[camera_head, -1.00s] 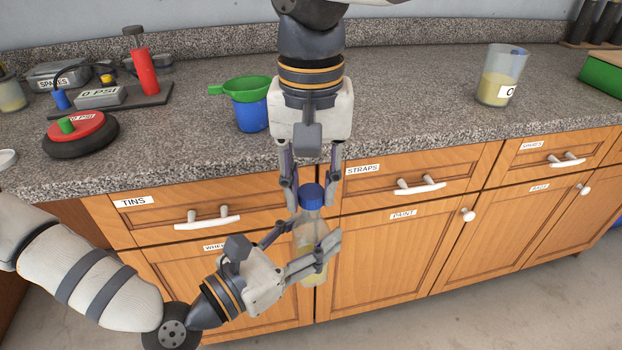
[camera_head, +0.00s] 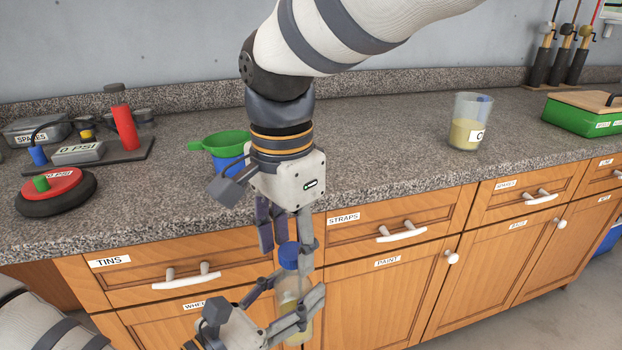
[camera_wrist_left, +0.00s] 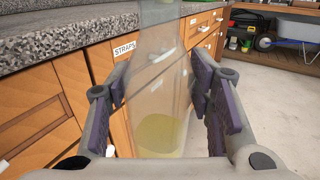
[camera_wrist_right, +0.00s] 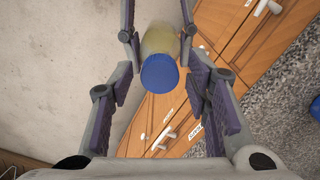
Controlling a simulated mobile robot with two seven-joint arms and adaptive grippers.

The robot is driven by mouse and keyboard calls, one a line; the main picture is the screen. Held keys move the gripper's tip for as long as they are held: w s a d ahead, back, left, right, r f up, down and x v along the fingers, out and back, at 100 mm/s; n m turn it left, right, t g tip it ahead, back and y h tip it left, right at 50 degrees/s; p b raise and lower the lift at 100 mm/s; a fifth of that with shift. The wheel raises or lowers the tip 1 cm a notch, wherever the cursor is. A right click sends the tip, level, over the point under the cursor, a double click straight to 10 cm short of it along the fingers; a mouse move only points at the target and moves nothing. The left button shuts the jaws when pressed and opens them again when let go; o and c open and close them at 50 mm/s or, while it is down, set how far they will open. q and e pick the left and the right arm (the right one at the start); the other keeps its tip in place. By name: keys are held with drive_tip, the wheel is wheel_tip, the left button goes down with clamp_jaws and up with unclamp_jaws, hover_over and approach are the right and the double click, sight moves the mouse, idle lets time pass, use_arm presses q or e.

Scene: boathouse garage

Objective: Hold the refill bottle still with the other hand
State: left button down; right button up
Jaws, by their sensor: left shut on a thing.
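The refill bottle (camera_head: 289,298) is clear, with a blue cap (camera_head: 288,256) and yellowish liquid low inside. It is upright in front of the drawers, off the counter. My left gripper (camera_head: 294,307) is shut on its body; the left wrist view shows the clear bottle (camera_wrist_left: 160,95) between the fingers. My right gripper (camera_head: 286,243) is just above the cap, pointing down. In the right wrist view its fingers stand wide apart on either side of the blue cap (camera_wrist_right: 159,73), with gaps showing, so it is open and empty.
A blue container with a green funnel (camera_head: 222,145) stands on the counter behind my right gripper. A clear beaker of yellowish liquid (camera_head: 467,125) stands farther right. A red-and-black disc (camera_head: 58,192) lies at left. Drawer handles (camera_head: 188,276) stick out near my grippers.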

drive_tip(key=shift+r, duration=2.3)
drive_tip(key=shift+c, duration=0.3)
